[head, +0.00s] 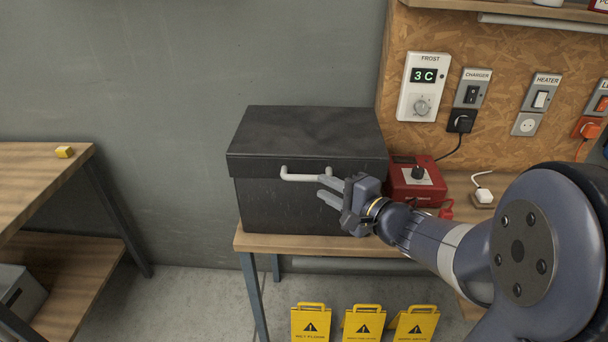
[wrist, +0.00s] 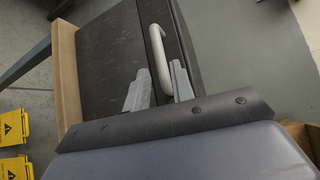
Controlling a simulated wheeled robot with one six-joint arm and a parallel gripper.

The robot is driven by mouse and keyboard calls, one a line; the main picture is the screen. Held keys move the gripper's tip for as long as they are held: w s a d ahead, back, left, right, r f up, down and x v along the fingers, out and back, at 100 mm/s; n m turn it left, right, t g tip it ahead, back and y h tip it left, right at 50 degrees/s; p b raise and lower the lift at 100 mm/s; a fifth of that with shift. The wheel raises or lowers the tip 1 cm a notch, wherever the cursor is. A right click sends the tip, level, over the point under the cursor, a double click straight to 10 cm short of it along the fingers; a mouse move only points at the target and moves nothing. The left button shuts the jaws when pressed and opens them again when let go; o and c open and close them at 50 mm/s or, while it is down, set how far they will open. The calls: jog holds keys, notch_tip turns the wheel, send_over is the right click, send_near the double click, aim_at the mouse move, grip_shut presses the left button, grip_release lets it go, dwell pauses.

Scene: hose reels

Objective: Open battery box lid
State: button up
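The black battery box (head: 290,205) stands on a wooden bench, and its lid (head: 305,130) is down. A pale bar handle (head: 300,177) is on the front of the lid; it also shows in the wrist view (wrist: 157,52). My gripper (head: 326,190) is in front of the box at the handle's right end. In the wrist view my gripper (wrist: 160,85) has its two grey fingers apart, with the near end of the handle between them. I cannot tell whether either finger touches the handle. My gripper hides part of the handle's right end.
A red charger (head: 414,184) sits right of the box, close to my arm. Wall sockets and a frost display (head: 423,87) are behind it. Yellow warning signs (head: 363,325) stand below the bench. A shelf table with a yellow block (head: 64,152) is at left.

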aim_at(310, 180)
jog(key=p+x, duration=0.1)
jog(key=x, duration=0.5)
jog(key=shift+w+a+f, duration=0.1)
jog(key=shift+w+a, duration=0.15)
jog(key=shift+a, duration=0.05)
grip_shut()
